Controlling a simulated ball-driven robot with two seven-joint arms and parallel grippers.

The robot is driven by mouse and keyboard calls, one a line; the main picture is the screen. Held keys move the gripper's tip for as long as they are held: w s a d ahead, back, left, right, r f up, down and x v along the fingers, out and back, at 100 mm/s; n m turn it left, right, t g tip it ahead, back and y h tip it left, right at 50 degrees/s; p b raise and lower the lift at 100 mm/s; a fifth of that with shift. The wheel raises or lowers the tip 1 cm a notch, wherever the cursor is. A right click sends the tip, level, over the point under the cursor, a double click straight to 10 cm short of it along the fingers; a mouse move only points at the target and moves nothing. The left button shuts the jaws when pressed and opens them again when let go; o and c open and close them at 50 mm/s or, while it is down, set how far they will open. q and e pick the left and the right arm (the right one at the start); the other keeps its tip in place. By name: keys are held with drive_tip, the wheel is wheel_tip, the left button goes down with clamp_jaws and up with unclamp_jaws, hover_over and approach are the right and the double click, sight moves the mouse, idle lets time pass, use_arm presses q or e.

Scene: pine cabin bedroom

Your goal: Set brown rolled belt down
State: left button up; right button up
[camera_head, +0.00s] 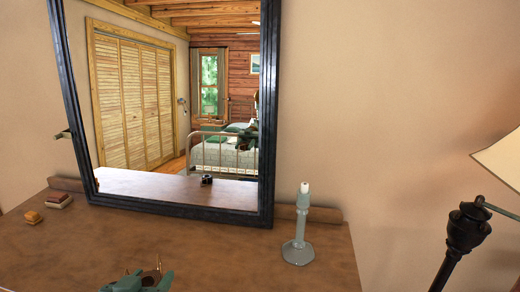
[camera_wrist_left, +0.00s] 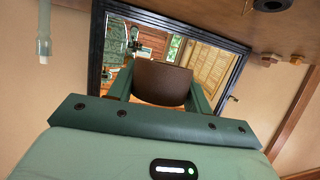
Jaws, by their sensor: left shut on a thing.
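The brown rolled belt (camera_wrist_left: 162,82) is between the two green fingers of my left gripper (camera_wrist_left: 160,90) in the left wrist view, and the gripper is shut on it. In the head view my left gripper (camera_head: 145,279) is at the bottom edge, in front of the brown dresser top (camera_head: 215,262). Only a small brown part of the belt (camera_head: 152,277) shows there, behind the fingers. I cannot tell how high the belt is above the wood. My right gripper is in neither view.
A black-framed mirror (camera_head: 268,130) stands at the back of the dresser. A lamp (camera_head: 467,232) stands far right. The middle looks clear.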

use_arm(q)
drive_tip(key=shift+w+d+r+b, duration=0.25)
drive_tip(key=shift+w+d, duration=0.05)
drive_tip(key=shift+d, duration=0.15)
drive_tip(key=shift+w+d+r+b, duration=0.2)
drive_tip(key=shift+w+d+b, duration=0.1)
drive_tip(key=shift+d, duration=0.1)
drive_tip(key=shift+s+a+r+p, duration=0.1)
drive_tip(key=shift+s+a+p, duration=0.05)
drive_tip(key=shift+p, duration=0.25)
drive_tip(key=a+f+p, duration=0.2)
drive_tip(key=a+p, duration=0.2)
drive_tip(key=a, duration=0.3)
drive_tip(key=s+a+f+p, duration=0.1)
drive_tip(key=a+f+p, duration=0.2)
drive_tip(key=a, duration=0.3)
drive_tip(key=shift+s+a+m+h+p, duration=0.15)
drive_tip(key=shift+a+m+h+p, duration=0.2)
drive_tip(key=shift+p, duration=0.2)
